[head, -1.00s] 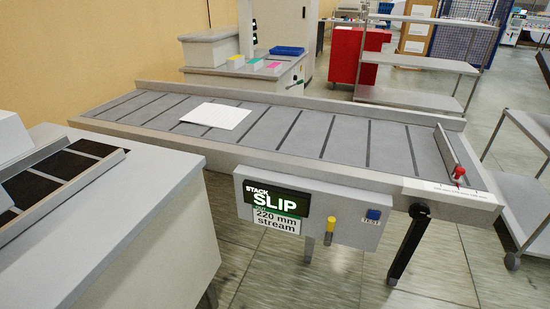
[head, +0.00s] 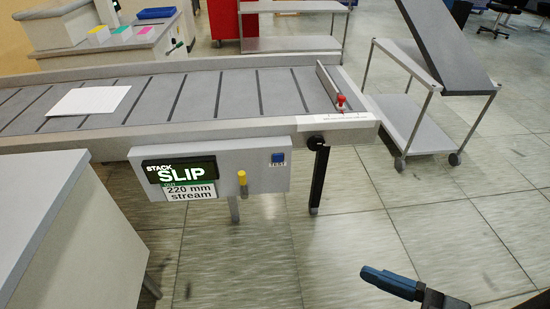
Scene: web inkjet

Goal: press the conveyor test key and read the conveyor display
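The conveyor display (head: 180,171) is a dark panel on the front of a grey box under the conveyor. It is lit and reads "STACK" and "SLIP"; a small line below is too small to read. A white label (head: 190,191) under it reads "220 mm stream". The test key (head: 278,157) is a small blue button marked "TEST" at the box's upper right. My gripper (head: 378,276) shows at the bottom right, apart from and below the key. Only a blue-padded finger and dark body show clearly, so its opening cannot be told.
The conveyor (head: 235,95) carries a white paper stack (head: 89,100). A yellow knob (head: 242,178) sticks out left of and below the key. A black leg (head: 319,180) stands right of the box. A grey cabinet (head: 45,205) is at left. Floor on the right is clear up to a cart (head: 415,120).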

